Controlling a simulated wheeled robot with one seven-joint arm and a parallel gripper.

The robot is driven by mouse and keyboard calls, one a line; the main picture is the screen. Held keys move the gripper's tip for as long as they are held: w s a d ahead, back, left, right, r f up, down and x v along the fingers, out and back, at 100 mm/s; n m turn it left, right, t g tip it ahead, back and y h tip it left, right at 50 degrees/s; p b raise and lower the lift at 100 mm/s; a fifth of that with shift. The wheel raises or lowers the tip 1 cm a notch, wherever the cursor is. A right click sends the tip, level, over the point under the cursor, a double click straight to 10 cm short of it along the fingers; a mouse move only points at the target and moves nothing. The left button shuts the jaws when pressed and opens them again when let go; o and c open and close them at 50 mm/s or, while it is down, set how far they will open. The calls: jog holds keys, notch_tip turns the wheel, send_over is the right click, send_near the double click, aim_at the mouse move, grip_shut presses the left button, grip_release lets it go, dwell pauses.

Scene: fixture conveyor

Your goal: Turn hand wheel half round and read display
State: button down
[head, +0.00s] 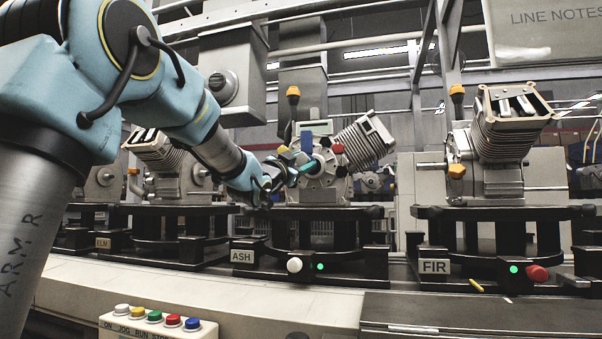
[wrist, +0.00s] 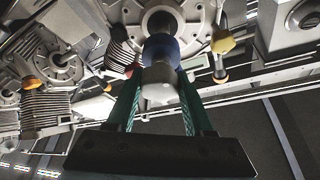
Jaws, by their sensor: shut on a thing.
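The hand wheel (head: 327,160) is on the front of the engine at the ASH station, with red, yellow and blue parts around its hub. My gripper (head: 308,168) is at the wheel, its green fingers partly covering it. In the wrist view, the green fingers of my gripper (wrist: 160,92) close from both sides on a blue grip with a pale grey end (wrist: 159,85); it stands out from the round hub behind. A small pale panel (head: 318,127), seemingly the display, sits just above the wheel. No reading on it is legible.
Engines stand on black fixtures at ELM (head: 103,242) on the left and FIR (head: 434,267) on the right. ASH has a white button and a lit green lamp (head: 320,267). A button box (head: 158,325) is at the front. My arm fills the left side.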

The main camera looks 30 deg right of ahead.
jog(key=n+t+y+b, duration=0.1)
jog(key=n, duration=0.3)
jog(key=n+t+y+b, duration=0.1)
jog(key=n+t+b, duration=0.1)
jog(key=n, duration=0.2)
jog(key=shift+s+d+f+t, duration=0.1)
jog(key=shift+f+t, duration=0.1)
jog(key=shift+t, duration=0.1)
jog(key=n+t+y, duration=0.1)
jog(key=n, duration=0.3)
jog(key=n+t+y, duration=0.1)
jog(key=n+y, duration=0.1)
jog(key=n, duration=0.2)
jog(key=shift+r+b, duration=0.15)
jog(key=shift+b, duration=0.15)
jog(key=shift+y, duration=0.4)
jog(key=shift+c, duration=1.4)
grip_release()
jog(key=v, duration=1)
jog(key=shift+s+f+p, duration=0.2)
jog(key=shift+s+p, duration=0.05)
jog(key=shift+p, duration=0.05)
